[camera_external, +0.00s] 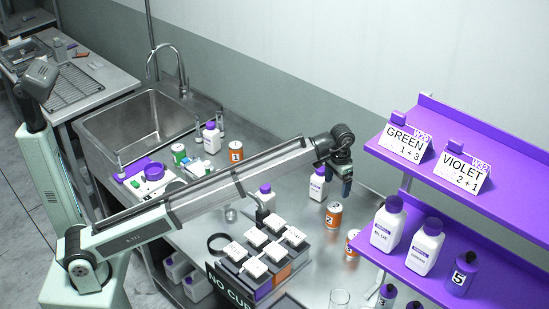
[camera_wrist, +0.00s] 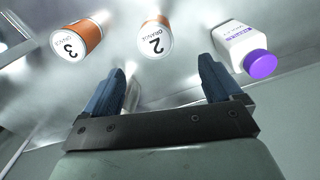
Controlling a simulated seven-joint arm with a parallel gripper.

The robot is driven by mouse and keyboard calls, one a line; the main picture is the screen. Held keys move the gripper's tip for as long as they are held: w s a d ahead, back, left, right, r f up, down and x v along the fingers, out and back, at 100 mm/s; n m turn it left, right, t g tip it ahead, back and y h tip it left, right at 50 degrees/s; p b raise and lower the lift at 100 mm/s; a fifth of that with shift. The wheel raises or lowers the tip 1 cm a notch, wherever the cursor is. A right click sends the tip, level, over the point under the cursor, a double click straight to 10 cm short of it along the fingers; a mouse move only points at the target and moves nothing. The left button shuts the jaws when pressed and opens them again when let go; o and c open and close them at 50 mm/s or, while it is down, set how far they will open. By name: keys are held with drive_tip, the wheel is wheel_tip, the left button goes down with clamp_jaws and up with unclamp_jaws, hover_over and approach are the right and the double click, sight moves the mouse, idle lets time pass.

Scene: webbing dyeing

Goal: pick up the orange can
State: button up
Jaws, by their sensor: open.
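Three orange cans with white tops show in the external view. Can 1 (camera_external: 236,151) stands near the sink, can 2 (camera_external: 334,215) on the steel table below my gripper, and can 3 (camera_external: 352,243) nearer the camera, partly behind the shelf edge. My gripper (camera_external: 347,186) is open and empty above the table near can 2. In the wrist view, can 2 (camera_wrist: 156,40) lies just beyond the gap between my open fingers (camera_wrist: 163,76), and can 3 (camera_wrist: 80,40) is to its left. Neither can is touched by the fingers.
A white bottle with a purple cap (camera_external: 317,184) stands close by my gripper; a bottle also shows right of the fingers in the wrist view (camera_wrist: 243,45). A dark rack with labelled blocks (camera_external: 262,250) is left of can 2. Purple shelves (camera_external: 475,195) rise on the right.

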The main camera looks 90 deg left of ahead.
sight(335, 206)
wheel_tip(335, 206, down, 8)
drive_tip(key=n, duration=2)
drive_tip(key=shift+w+f+n, duration=0.15)
drive_tip(key=shift+f+n, duration=0.05)
drive_tip(key=shift+n, duration=0.1)
drive_tip(key=shift+d+f, duration=0.2)
drive_tip(key=shift+f, duration=1.15)
drive_tip(key=shift+d+f, duration=0.2)
drive_tip(key=shift+f, duration=1.15)
drive_tip(key=c, duration=1.4)
